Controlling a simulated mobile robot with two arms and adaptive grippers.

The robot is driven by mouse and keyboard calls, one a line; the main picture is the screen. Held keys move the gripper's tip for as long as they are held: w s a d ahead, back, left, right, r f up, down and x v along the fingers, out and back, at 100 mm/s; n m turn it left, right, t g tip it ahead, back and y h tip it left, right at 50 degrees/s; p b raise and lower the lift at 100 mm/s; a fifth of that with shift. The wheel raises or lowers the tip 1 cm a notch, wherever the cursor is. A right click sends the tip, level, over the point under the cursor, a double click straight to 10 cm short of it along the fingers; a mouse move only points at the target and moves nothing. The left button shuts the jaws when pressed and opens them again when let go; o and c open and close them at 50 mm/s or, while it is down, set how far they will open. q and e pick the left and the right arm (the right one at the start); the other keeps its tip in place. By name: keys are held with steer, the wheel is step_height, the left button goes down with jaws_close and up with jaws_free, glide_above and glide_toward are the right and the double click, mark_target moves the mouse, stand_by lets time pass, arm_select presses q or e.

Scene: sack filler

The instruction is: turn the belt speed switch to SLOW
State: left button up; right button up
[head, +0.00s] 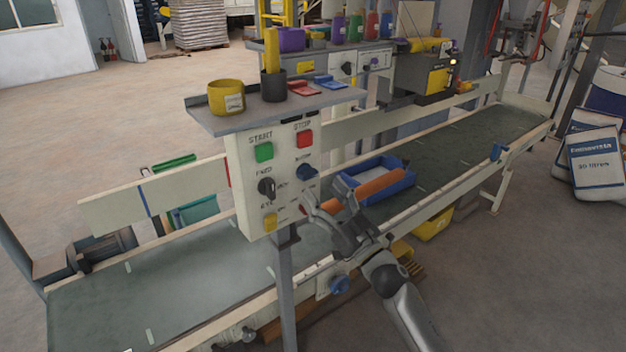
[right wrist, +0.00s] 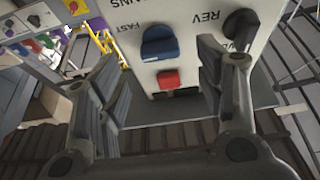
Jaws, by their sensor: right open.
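The control panel (head: 285,150) carries a blue switch (head: 307,172), which also shows in the right wrist view (right wrist: 160,44) with the word FAST beside it. I take it as the belt speed switch; which way it is set is too small to tell. My right gripper (head: 326,197) is in front of the panel's lower right part, close to the blue switch. In the right wrist view its two fingers (right wrist: 168,95) are spread apart with nothing between them, and the switch lies beyond the gap. My left gripper is not in view.
A black knob (head: 266,188) sits left of the blue switch. A green START button (head: 264,152), a red STOP button (head: 305,139) and a yellow button (head: 270,222) are also on the panel. A blue tray (head: 402,180) stands on the conveyor belt (head: 180,285) behind my gripper.

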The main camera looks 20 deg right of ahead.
mark_target(311, 178)
steer(key=shift+x, duration=2.25)
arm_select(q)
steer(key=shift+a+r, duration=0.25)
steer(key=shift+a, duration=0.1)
arm_select(e)
steer(key=shift+f, duration=0.1)
steer(key=c, duration=1)
